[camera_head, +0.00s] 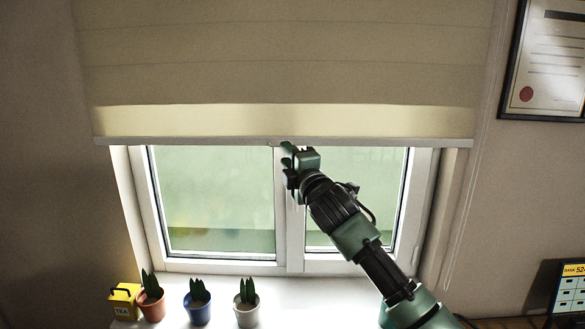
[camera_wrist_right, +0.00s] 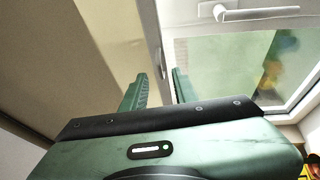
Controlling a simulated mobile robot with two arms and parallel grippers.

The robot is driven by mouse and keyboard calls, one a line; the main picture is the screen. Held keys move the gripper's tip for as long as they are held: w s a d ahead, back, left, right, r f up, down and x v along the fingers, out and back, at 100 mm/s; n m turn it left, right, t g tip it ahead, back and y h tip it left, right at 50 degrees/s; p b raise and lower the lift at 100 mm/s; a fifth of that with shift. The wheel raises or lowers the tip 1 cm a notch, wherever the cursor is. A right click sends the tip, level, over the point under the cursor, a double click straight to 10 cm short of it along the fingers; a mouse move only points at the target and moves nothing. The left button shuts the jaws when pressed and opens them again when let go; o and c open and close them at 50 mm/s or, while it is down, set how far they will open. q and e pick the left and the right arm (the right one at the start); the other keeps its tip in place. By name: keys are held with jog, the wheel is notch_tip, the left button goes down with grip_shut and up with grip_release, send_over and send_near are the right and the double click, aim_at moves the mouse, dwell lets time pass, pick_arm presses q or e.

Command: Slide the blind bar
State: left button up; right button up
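The blind bar (camera_head: 200,141) is a thin pale rail along the bottom edge of the lowered beige blind (camera_head: 290,60), across the upper part of the window. My right gripper (camera_head: 288,152) is raised at the bar, a little left of its middle. In the right wrist view, the fingers (camera_wrist_right: 160,88) stand apart with a gap between them. The narrow bar end-on edge (camera_wrist_right: 159,45) lines up with that gap; I cannot tell whether a finger touches it. My left gripper is not in view.
A white window frame (camera_head: 284,225) stands behind the gripper, with a window handle (camera_wrist_right: 250,13) close by. Several potted plants (camera_head: 198,302) and a yellow tea tin (camera_head: 125,301) are on the sill. A thin cord (camera_head: 470,190) hangs at the right.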

jog(key=shift+b+v, duration=0.55)
jog(key=shift+v, duration=1.3)
jog(key=shift+f, duration=0.1)
